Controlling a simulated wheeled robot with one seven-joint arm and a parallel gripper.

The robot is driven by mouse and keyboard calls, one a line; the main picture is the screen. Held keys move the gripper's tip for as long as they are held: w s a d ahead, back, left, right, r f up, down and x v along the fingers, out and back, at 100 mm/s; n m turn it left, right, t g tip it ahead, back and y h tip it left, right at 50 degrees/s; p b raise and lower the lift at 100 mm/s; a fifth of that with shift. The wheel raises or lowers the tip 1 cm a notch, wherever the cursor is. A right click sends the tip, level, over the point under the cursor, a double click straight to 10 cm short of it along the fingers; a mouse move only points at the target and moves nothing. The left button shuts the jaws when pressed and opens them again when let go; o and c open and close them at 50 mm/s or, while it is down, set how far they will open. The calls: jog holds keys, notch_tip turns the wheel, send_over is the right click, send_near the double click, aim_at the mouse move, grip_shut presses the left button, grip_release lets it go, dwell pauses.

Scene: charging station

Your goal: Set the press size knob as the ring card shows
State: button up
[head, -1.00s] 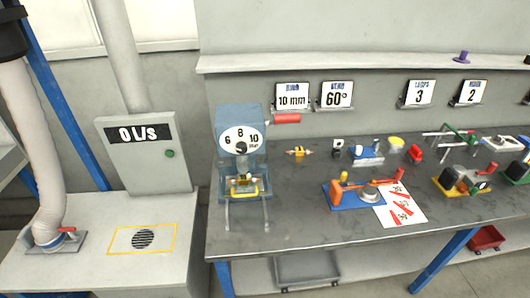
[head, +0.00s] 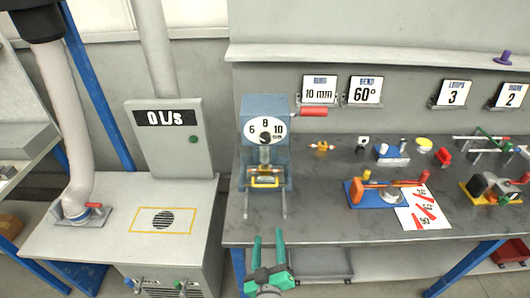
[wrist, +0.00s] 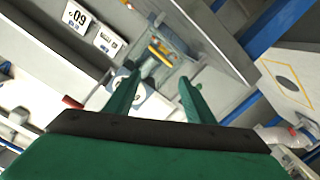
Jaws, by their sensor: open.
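The press (head: 264,150) is a blue-grey machine at the left end of the bench, with a red handle (head: 314,112) at its upper right. Its white dial (head: 283,122) reads 6, 8 and 10 mm. A dark knob (head: 265,138) sits at the dial's lower middle; its setting is too small to tell. The ring card (head: 319,91) on the wall reads 10 mm. My green gripper (head: 266,238) is open and empty, below and in front of the press, apart from it. In the wrist view, its fingers (wrist: 162,82) partly cover the dial.
A 60° card (head: 363,91) stands beside the ring card. A blue fixture with an orange tool (head: 366,193) and a marked sheet (head: 424,217) lie to the right. A grey box reading 0 L/s (head: 167,140) stands left. The bench front between press and sheet is clear.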

jog(key=w+r+n, duration=0.2)
jog(key=w+r, duration=0.5)
jog(key=w, duration=0.2)
jog(key=n+t, duration=0.1)
send_near(264, 141)
jog(key=w, duration=0.8)
jog(key=shift+w+d, duration=0.15)
jog(key=shift+w, duration=0.25)
jog(key=shift+r, duration=0.1)
jog(key=c, duration=1.1)
jog(key=shift+o, duration=0.2)
